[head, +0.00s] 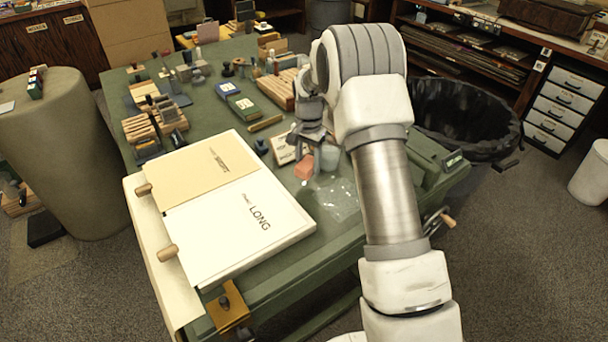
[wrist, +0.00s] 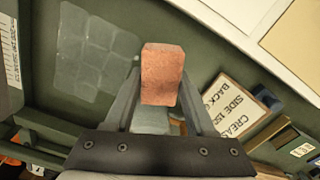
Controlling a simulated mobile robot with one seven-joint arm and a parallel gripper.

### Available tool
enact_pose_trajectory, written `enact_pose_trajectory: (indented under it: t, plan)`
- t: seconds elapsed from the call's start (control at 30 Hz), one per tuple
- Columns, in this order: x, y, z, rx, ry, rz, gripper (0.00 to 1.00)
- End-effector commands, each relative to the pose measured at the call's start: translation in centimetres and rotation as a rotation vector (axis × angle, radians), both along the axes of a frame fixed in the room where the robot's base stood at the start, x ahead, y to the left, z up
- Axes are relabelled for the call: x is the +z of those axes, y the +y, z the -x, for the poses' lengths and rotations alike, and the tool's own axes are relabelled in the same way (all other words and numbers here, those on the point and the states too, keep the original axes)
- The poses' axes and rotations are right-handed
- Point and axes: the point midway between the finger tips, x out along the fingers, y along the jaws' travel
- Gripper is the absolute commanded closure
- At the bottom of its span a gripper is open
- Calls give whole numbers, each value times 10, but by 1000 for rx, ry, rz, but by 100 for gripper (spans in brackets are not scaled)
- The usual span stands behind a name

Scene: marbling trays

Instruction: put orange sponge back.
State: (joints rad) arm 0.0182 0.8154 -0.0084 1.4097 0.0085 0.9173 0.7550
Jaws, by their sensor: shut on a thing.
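The orange sponge (head: 304,168) is a small reddish-orange block at the front right part of the green table. It also shows in the wrist view (wrist: 162,75), between the two fingers. My gripper (head: 312,150) is shut on it and points down over the table; in the wrist view its fingers (wrist: 160,100) flank the sponge. I cannot tell from these views how far the sponge is above the table top. The sponge's underside is hidden.
A clear plastic sheet (head: 338,198) lies near the sponge. A lettered card (head: 285,152) lies beside it. A white board marked LONG (head: 250,222) takes up the front left. Tools and boxes crowd the back of the green table (head: 222,120). A black-lined bin (head: 460,115) stands at right.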

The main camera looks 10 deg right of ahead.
Motion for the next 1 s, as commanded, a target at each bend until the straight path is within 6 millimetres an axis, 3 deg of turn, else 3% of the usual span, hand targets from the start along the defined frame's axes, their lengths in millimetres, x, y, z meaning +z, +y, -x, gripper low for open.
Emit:
enact_pose_trajectory:
  t: [0.23, 0.5, 0.87, 0.9, 1.0]
  plan:
    - [-14, 10, -8, -1, 1, 0, 72]
    - [-48, 10, -8, -2, 1, 1, 72]
    - [-52, 10, -8, -1, 0, 0, 72]
    - [-51, 10, -8, -1, -1, 1, 40]
    - [-51, 10, -8, -1, -1, 1, 21]
